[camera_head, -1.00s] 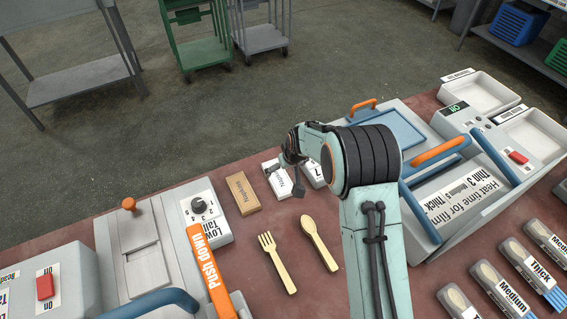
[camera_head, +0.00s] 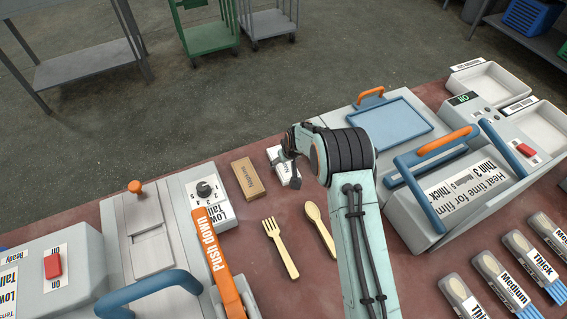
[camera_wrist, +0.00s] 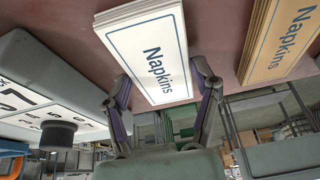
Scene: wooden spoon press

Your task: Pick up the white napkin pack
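The white napkin pack (camera_head: 283,166) lies on the table to the right of a brown napkin pack (camera_head: 247,178). In the wrist view the white pack (camera_wrist: 150,50), with blue "Napkins" lettering, fills the space ahead of my gripper (camera_wrist: 163,80). My gripper is open, with one finger on each side of the pack's near end. A gap shows at the fingers, and I cannot tell whether either one touches it. In the head view my gripper (camera_head: 290,168) is over the right part of the white pack and partly hides it.
A wooden fork (camera_head: 279,247) and spoon (camera_head: 319,230) lie in front. Machines stand at left and right (camera_head: 460,180).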

